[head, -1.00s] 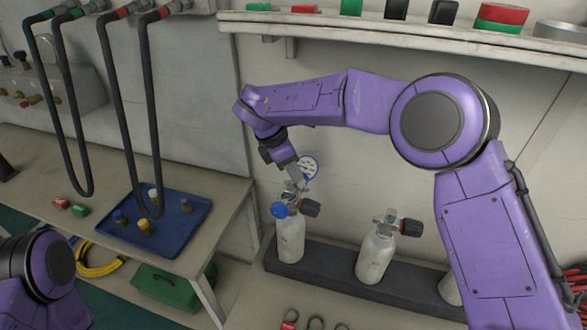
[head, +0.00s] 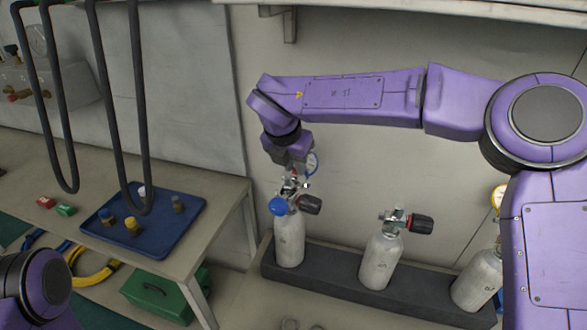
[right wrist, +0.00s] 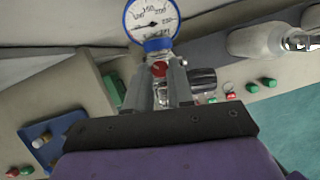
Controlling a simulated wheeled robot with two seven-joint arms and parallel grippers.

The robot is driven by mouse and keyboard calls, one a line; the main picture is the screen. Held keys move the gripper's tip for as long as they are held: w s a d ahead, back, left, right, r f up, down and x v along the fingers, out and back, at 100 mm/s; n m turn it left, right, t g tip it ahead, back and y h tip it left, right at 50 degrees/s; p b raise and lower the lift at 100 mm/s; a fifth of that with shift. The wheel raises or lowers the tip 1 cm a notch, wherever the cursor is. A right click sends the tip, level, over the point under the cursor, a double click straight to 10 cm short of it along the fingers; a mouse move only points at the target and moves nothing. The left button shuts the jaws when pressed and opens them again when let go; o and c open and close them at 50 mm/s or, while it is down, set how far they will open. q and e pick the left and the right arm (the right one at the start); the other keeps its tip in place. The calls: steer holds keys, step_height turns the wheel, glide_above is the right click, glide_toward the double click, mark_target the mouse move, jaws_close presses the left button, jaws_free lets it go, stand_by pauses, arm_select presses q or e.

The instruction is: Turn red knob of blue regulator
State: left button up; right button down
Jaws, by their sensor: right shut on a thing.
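The blue regulator sits on top of the left white cylinder (head: 289,240). My right gripper (head: 292,182) reaches down to the regulator from above. In the right wrist view its two fingers (right wrist: 161,78) are shut on the red knob (right wrist: 158,69), just below the gauge. The fingers hide part of the knob. My left gripper is out of view; only a link of that arm shows at lower left.
A black handwheel (head: 310,204) sticks out right of the regulator. A middle cylinder (head: 380,261) and a right cylinder (head: 478,281) stand in the same dark rack (head: 330,280). A table with a blue tray (head: 165,240) is at left, with hoses hanging above it.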

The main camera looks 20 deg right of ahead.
steer(key=n, duration=0.1)
steer(key=n+y, duration=0.1)
steer(key=shift+s+d+r+n, duration=0.1)
steer(key=shift+d+n, duration=0.05)
steer(key=shift+n, duration=0.25)
steer(key=n+t+y, duration=0.1)
steer(key=n, duration=0.1)
steer(key=shift+d+r+n+p, duration=0.1)
steer(key=shift+n+p, duration=0.25)
steer(key=shift+n, duration=0.05)
steer(key=n+y+p, duration=0.1)
steer(key=n+p, duration=0.1)
steer(key=n, duration=0.1)
steer(key=shift+d+r, duration=0.1)
steer(key=shift+d, duration=0.05)
steer(key=n+y+p, duration=0.1)
steer(key=n+p, duration=0.1)
steer(key=shift+d+n+p, duration=0.1)
steer(key=shift+n+p, duration=0.2)
steer(key=shift+n, duration=0.1)
steer(key=shift+n+y+p, duration=0.3)
steer(key=shift+n+p, duration=0.05)
steer(key=shift+n, duration=0.15)
steer(key=shift+f, duration=0.25)
steer(key=c, duration=1)
jaws_free()
steer(key=shift+s, duration=0.1)
steer(key=shift+r, duration=0.1)
